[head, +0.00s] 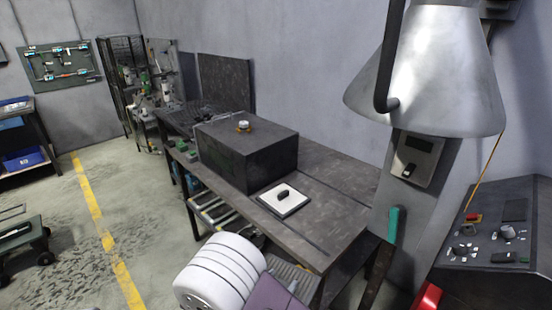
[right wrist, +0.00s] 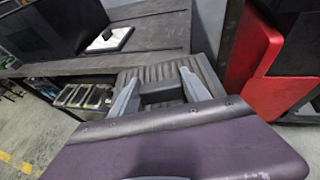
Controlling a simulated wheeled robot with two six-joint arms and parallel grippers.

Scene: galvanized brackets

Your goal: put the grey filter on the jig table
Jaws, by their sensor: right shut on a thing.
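The grey filter (right wrist: 166,73) is a ribbed, dark grey slab with a raised block on it. My right gripper (right wrist: 158,84) is shut on that block, one finger on each side. In the head view the filter (head: 296,278) shows beside my purple right gripper (head: 291,287), at the near edge of the jig table (head: 345,178). I cannot tell how high it is or whether it touches the table. The jig table has a dark, worn top. My left gripper is not in view.
A large dark box (head: 247,158) stands on the table with a small white-and-brass piece on top. A white plate (head: 296,203) with a dark knob lies before it. The near right tabletop is clear. A red object (head: 427,298) and a control console (head: 500,245) stand right.

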